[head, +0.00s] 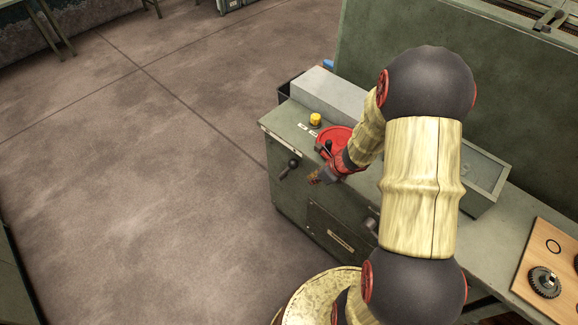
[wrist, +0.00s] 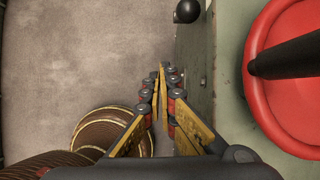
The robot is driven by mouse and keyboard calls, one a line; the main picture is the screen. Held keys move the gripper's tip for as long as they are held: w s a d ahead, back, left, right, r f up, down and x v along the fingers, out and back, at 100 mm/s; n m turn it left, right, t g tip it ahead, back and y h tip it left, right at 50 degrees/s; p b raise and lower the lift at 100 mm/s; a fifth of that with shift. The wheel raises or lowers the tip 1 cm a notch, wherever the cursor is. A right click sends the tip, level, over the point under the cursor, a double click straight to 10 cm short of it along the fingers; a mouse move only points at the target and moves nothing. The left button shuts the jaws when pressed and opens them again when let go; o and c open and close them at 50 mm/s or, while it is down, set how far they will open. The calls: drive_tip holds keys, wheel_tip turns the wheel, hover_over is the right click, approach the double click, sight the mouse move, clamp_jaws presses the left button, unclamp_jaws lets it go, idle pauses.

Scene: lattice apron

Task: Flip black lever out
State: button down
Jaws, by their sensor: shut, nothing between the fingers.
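A black lever (head: 289,168) with a round knob sits on the front face of the green machine cabinet (head: 285,205). In the wrist view a black ball knob (wrist: 187,11) shows at the top edge, beyond my fingertips and slightly right; the rest of that lever is cut off or hidden. My gripper (head: 315,179) is to the right of the lever in the head view, near the cabinet's front edge and apart from it. In the wrist view my gripper (wrist: 161,72) is shut and empty, with the fingertips together beside the cabinet face.
A red round dish (head: 331,136) with a black post lies on the cabinet top, close to my wrist. A yellow knob (head: 315,119) and a grey block (head: 330,94) stand behind it. A wooden board (head: 530,278) with a gear is at right. The floor at left is clear.

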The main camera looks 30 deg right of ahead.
drive_tip(key=d+m, duration=0.1)
drive_tip(key=w+m, duration=0.1)
drive_tip(key=m, duration=0.1)
drive_tip(key=shift+d+h, duration=0.3)
drive_tip(key=shift+d, duration=0.05)
drive_tip(key=shift+s, duration=0.1)
drive_tip(key=w+a+f+b, duration=0.1)
drive_tip(key=w+f+b, duration=0.3)
drive_tip(key=w+f, duration=0.3)
drive_tip(key=shift+w+a+f, duration=0.4)
drive_tip(key=shift+w, duration=0.25)
drive_tip(key=shift+r, duration=0.15)
